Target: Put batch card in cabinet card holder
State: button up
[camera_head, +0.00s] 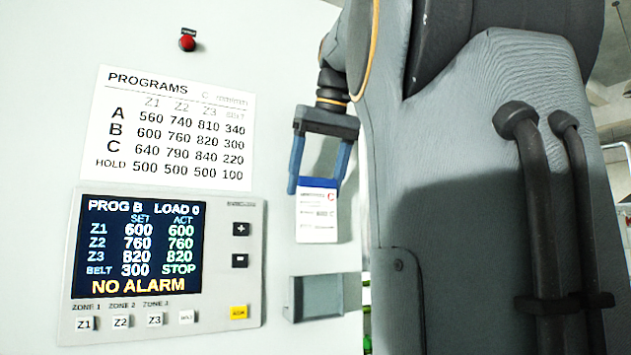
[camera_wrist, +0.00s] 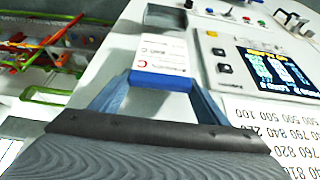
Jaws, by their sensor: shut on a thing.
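The batch card (camera_head: 317,217) is white with a blue top band and a red letter C. It hangs upright from my gripper (camera_head: 318,185), whose two blue fingers are shut on the blue band at its sides. In the wrist view the card (camera_wrist: 163,55) shows beyond the fingers, its blue band (camera_wrist: 161,81) between the tips of my gripper (camera_wrist: 160,83). The card holder (camera_head: 314,297) is a grey open pocket on the cabinet face, below the card with a gap between them. In the wrist view the holder (camera_wrist: 166,17) shows past the card's far end.
The cabinet (camera_head: 240,75) carries a control panel (camera_head: 253,270) left of the holder, its screen (camera_head: 140,245) reading PROG B, NO ALARM. A programs sheet (camera_head: 175,125) is above it. A red button (camera_head: 187,42) sits higher up. My arm blocks the right side.

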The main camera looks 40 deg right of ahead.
jog(key=b, duration=0.4)
send_over(318, 241)
jog(key=shift+w+f, duration=0.2)
jog(key=shift+f, duration=1.05)
jog(key=shift+w+f, duration=0.2)
jog(key=shift+f, duration=1)
jog(key=shift+p, duration=0.85)
jog(key=shift+f+b, duration=3.25)
jog(key=shift+f, duration=1.3)
jog(key=o, duration=1.1)
jog(key=shift+r, duration=0.1)
